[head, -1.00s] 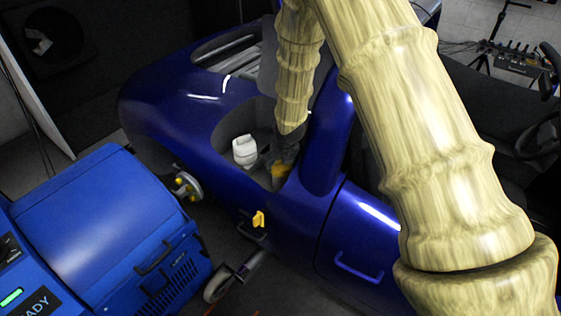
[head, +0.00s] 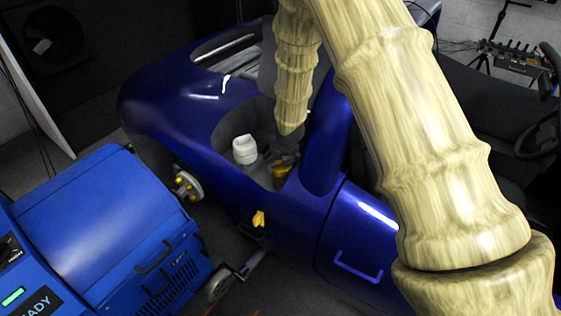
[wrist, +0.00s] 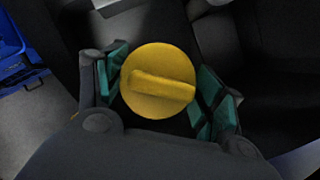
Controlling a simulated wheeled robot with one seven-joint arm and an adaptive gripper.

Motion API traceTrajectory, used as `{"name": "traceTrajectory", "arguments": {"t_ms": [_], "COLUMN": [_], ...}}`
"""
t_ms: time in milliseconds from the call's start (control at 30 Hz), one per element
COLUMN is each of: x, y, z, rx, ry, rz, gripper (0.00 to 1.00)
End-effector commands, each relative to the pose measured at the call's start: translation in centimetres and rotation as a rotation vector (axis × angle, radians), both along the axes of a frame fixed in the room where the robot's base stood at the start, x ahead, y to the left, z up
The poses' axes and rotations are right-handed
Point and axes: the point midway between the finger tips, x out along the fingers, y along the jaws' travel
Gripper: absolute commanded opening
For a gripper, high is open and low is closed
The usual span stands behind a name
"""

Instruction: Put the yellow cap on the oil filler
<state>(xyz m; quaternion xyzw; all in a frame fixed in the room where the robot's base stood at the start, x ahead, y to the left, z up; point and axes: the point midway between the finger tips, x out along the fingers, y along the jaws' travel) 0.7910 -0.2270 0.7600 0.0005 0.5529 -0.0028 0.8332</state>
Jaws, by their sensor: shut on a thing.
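The yellow cap (wrist: 158,82) is round with a raised bar across its top. In the wrist view it sits between the green pads of my gripper (wrist: 162,88), which is shut on it. In the head view the cap (head: 281,171) shows below my gripper (head: 284,160), inside the open recess in the blue car body. The oil filler cannot be made out; the cap and gripper may hide it. I cannot tell whether the cap touches anything below.
A white-capped container (head: 245,150) stands in the recess just left of my gripper. The blue car body (head: 180,95) surrounds the recess. A yellow handle-like part (head: 258,218) is on the car's side. A blue machine (head: 100,225) stands at the lower left.

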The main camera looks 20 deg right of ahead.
Motion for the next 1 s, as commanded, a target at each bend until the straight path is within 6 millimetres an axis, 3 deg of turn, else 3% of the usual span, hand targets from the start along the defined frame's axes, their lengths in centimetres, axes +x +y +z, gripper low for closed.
{"name": "traceTrajectory", "arguments": {"t_ms": [700, 733, 767, 1000], "x": [0.0, 0.0, 0.0, 0.0], "y": [0.0, 0.0, 0.0, 0.0], "z": [-1.1, -1.0, -1.0, -1.0], "rx": [0.0, 0.0, 0.0, 0.0], "ry": [0.0, 0.0, 0.0, 0.0], "rz": [-0.001, -0.001, -0.001, 0.0], "gripper": [0.45, 0.74, 0.78, 0.78]}}
